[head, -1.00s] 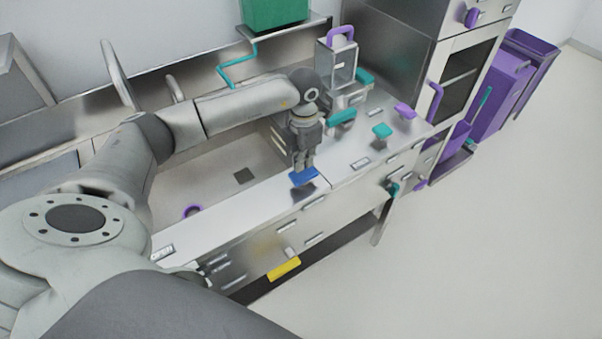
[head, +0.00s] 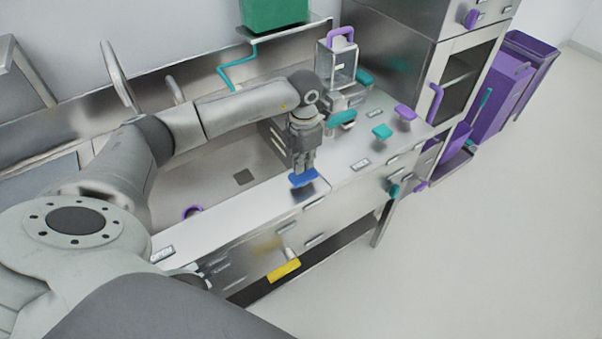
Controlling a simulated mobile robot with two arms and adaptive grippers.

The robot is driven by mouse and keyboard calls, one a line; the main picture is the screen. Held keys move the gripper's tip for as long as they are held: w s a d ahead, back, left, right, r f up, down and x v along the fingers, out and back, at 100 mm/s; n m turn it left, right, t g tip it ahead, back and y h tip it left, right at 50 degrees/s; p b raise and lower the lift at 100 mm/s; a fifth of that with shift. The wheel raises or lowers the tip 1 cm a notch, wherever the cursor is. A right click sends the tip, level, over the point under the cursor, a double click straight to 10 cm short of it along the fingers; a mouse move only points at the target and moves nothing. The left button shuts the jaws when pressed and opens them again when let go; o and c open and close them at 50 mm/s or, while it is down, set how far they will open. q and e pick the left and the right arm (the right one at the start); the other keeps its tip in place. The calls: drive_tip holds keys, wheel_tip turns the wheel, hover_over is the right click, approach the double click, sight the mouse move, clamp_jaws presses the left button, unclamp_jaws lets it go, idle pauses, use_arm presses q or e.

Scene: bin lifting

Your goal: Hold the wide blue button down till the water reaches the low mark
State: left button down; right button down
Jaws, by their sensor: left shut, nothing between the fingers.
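The wide blue button (head: 304,178) is on the steel counter's front ledge, near the middle of the head view. My left gripper (head: 304,170) points down with its fingers shut and empty. Its fingertips are at the top of the button and seem to touch it. I cannot tell how far the button is pressed in. A clear container with a purple handle (head: 337,64) stands on the counter behind and to the right of the gripper. I cannot make out a water level or a low mark. My right gripper is not in view.
Teal (head: 382,131) and purple (head: 405,112) knobs stand on the counter to the right. A yellow pedal (head: 284,270) juts out low in front. A green box (head: 274,14) is at the back wall. Purple bins (head: 497,90) stand at the far right. The floor at right is clear.

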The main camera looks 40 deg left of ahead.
sight(303, 174)
use_arm(q)
drive_tip(key=shift+f, duration=0.15)
idle(0.3)
drive_tip(key=shift+f+b, duration=1.45)
drive_tip(key=shift+f, duration=0.15)
drive_tip(key=shift+s, duration=0.1)
idle(5.8)
